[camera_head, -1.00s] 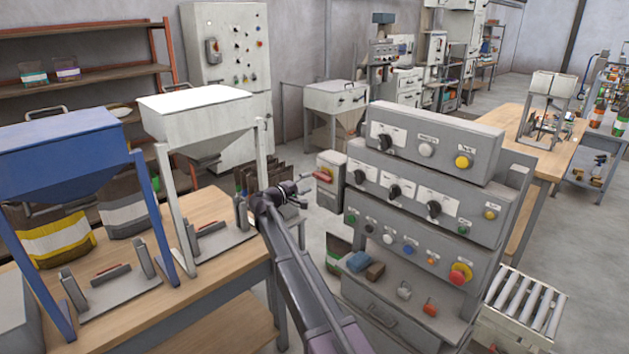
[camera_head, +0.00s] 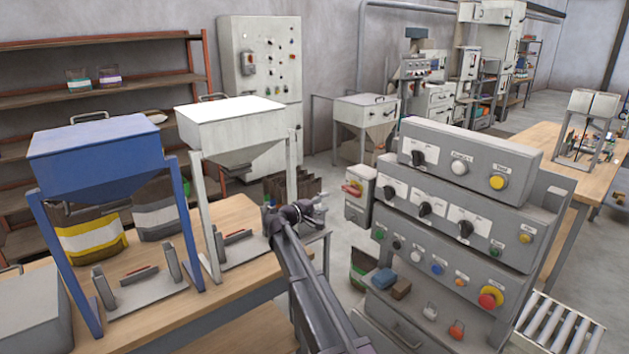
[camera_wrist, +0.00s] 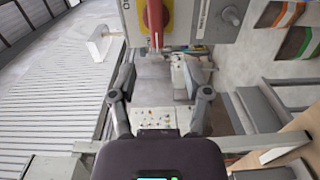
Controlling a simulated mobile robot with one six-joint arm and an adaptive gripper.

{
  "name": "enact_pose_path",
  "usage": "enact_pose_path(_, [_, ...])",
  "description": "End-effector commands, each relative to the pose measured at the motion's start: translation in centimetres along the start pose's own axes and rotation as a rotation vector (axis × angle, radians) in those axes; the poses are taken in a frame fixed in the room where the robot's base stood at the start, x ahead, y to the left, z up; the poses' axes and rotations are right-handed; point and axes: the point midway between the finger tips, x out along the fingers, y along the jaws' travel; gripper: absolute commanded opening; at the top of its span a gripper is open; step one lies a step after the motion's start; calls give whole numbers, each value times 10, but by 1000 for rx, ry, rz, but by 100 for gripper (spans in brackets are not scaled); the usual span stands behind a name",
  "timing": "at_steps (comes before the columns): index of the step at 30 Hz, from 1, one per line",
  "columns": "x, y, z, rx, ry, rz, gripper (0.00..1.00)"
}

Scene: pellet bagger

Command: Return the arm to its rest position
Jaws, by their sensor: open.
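My arm stretches forward from the bottom centre of the head view. My gripper (camera_head: 314,205) is at its far end, small in the picture, between the white hopper (camera_head: 232,125) and the grey control console (camera_head: 455,205). In the wrist view my gripper (camera_wrist: 161,98) shows two dark fingers spread apart, with nothing between them. Beyond the fingers is a light panel with small marks. A red handle on a yellow plate (camera_wrist: 180,22) is at the top of the wrist view.
A wooden bench (camera_head: 225,290) carries the blue hopper (camera_head: 98,150) and white hopper on the left. The console stands close on the right of my arm, with a roller conveyor (camera_head: 560,325) beside it. Dark bags (camera_head: 290,188) stand behind my gripper. Grey floor shows between bench and console.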

Motion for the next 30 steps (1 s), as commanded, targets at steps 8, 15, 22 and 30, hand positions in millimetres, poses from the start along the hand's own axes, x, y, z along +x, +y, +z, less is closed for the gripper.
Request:
enact_pose_path(8, [12,-32,64,57,-73,-172,63])
enact_pose_path(15, [11,-83,150,149,-181,-448,63])
enact_pose_path(22, [-10,-128,226,241,-282,-724,63])
enact_pose_path(30, [-58,-167,301,351,-384,-1052,63])
